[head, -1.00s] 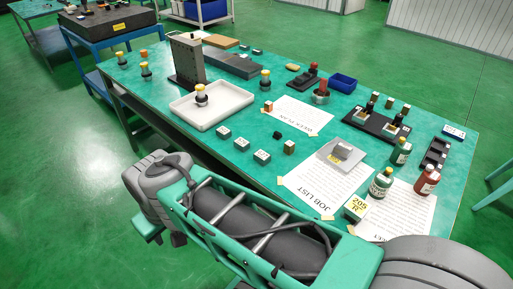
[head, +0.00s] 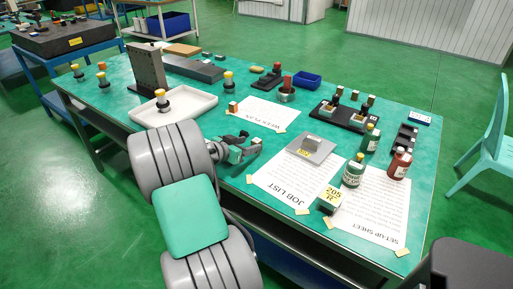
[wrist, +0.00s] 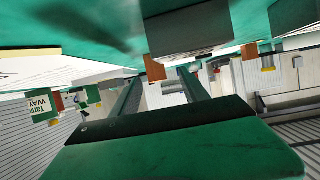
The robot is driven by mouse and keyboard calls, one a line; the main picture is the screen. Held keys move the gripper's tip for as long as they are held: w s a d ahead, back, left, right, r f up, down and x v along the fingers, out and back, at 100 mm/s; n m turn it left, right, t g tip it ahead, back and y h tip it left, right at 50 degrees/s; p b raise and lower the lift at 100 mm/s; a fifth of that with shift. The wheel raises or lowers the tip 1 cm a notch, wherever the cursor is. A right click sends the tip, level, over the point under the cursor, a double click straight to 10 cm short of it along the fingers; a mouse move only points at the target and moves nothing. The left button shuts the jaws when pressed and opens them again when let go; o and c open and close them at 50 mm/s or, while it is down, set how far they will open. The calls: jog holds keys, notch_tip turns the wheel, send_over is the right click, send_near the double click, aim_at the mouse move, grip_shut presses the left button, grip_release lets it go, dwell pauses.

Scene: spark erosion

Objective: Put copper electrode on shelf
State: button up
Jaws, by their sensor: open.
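My gripper (head: 250,147) is open and low over the front of the green table, left of the JOB LIST sheet. In the wrist view, tilted nearly upside down, its two fingers (wrist: 162,80) point away with nothing between them. A small copper-brown block (wrist: 155,68) shows just beyond the fingertips, close to a grey block (wrist: 185,32). In the head view a small brown-faced block (head: 233,107) stands by the WEEK PLAN sheet. I cannot tell which is the copper electrode, nor make out a shelf.
A white tray (head: 205,103) holding a yellow-topped holder (head: 162,100) lies left of my gripper. A grey plate (head: 311,148), green bottle (head: 353,171) and red bottle (head: 399,164) stand to the right. A blue bin (head: 307,80) and dark stand (head: 345,117) are behind.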

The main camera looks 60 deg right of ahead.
aim_at(254, 143)
jog(key=x, duration=0.5)
jog(key=shift+s, duration=0.3)
jog(key=shift+a+r, duration=0.1)
jog(key=shift+c, duration=0.5)
grip_shut()
